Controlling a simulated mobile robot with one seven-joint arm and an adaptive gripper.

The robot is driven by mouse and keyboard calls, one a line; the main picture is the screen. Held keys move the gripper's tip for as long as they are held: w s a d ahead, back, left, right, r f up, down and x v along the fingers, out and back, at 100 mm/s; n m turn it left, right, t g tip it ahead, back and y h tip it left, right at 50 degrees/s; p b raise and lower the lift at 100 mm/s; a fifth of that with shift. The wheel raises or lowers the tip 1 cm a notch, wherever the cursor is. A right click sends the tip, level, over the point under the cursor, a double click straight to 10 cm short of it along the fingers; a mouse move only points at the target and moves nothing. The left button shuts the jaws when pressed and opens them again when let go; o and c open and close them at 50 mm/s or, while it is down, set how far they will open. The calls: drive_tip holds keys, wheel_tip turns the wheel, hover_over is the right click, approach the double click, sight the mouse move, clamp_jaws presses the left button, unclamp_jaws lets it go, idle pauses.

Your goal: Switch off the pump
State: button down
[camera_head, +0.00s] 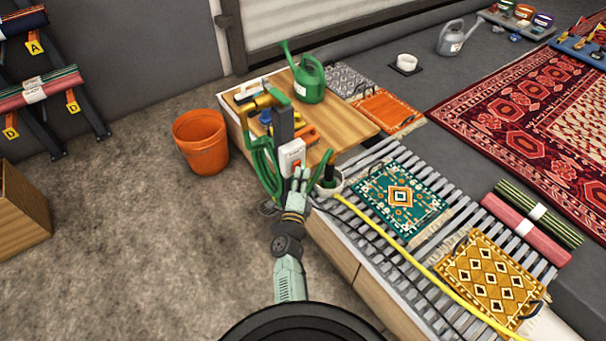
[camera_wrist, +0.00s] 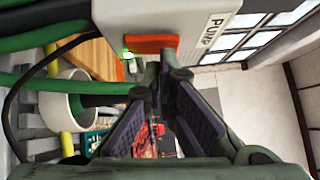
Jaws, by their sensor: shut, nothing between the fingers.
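The pump's switch box (camera_head: 290,152) is white and stands at the near corner of the wooden board; in the wrist view its face (camera_wrist: 165,12) carries the label "PUMP".
Green hoses (camera_head: 262,160) hang left of the box. A green watering can (camera_head: 309,84) stands on the board. An orange bucket (camera_head: 201,143) is on the floor.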

drive_tip(key=p, duration=0.3)
drive_tip(key=shift+w+a+r+n+g+p, duration=0.1)
drive_tip(key=shift+w+r+n+g+p, duration=0.1)
drive_tip(key=shift+n+g+p, duration=0.15)
drive_tip(key=shift+s, duration=0.1)
